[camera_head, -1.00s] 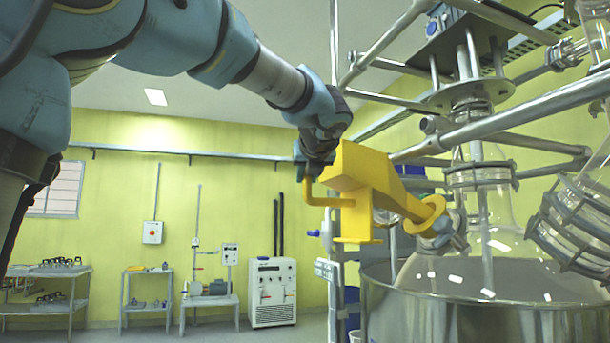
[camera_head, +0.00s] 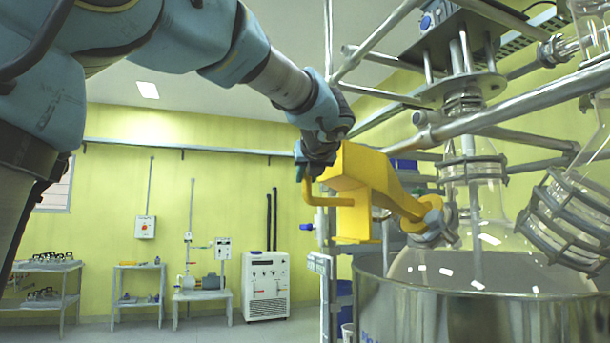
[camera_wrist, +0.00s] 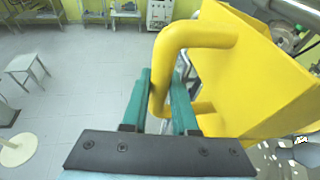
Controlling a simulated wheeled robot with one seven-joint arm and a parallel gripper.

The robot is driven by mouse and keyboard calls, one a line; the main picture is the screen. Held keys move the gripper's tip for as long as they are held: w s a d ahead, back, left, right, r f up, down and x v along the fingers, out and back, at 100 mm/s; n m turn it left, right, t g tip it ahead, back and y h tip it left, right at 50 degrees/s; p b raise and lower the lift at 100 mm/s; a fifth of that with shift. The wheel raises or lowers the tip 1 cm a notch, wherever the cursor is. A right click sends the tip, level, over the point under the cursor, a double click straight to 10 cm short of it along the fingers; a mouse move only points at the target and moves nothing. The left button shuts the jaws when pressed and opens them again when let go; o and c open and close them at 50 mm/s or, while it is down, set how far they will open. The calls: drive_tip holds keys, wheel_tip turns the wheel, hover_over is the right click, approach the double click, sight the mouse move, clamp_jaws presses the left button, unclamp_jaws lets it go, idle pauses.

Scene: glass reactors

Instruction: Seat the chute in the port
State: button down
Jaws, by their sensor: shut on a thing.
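The yellow chute (camera_head: 353,180) is a boxy hopper with a tapering spout and a bent handle. My gripper (camera_head: 312,174) is shut on the handle; in the wrist view, its teal fingers (camera_wrist: 163,95) stand on both sides of the handle bar (camera_wrist: 160,80). The chute is held in the air, its spout pointing right and slightly down. The spout end meets the grey collar of the glass reactor's angled side port (camera_head: 437,224) in the head view. How far it is inside, or whether it only overlaps, I cannot tell.
The glass reactor (camera_head: 475,190) sits in a steel vessel (camera_head: 470,312). Metal frame bars (camera_head: 520,105) cross above and behind. A clamped glass part (camera_head: 570,215) is at the right. A white cabinet (camera_head: 266,285) and small tables stand far back; the floor left is mostly clear.

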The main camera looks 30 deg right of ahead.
drive_tip(key=shift+d+f, duration=0.6)
drive_tip(key=shift+d, duration=0.15)
idle(0.3)
drive_tip(key=c, duration=0.8)
unclamp_jaws()
drive_tip(key=shift+c, duration=0.2)
drive_tip(key=shift+s, duration=0.1)
drive_tip(key=s+b, duration=0.1)
drive_tip(key=s, duration=0.1)
drive_tip(key=shift+s+a+b, duration=0.3)
drive_tip(key=shift+s+b, duration=0.05)
drive_tip(key=shift+s, duration=0.1)
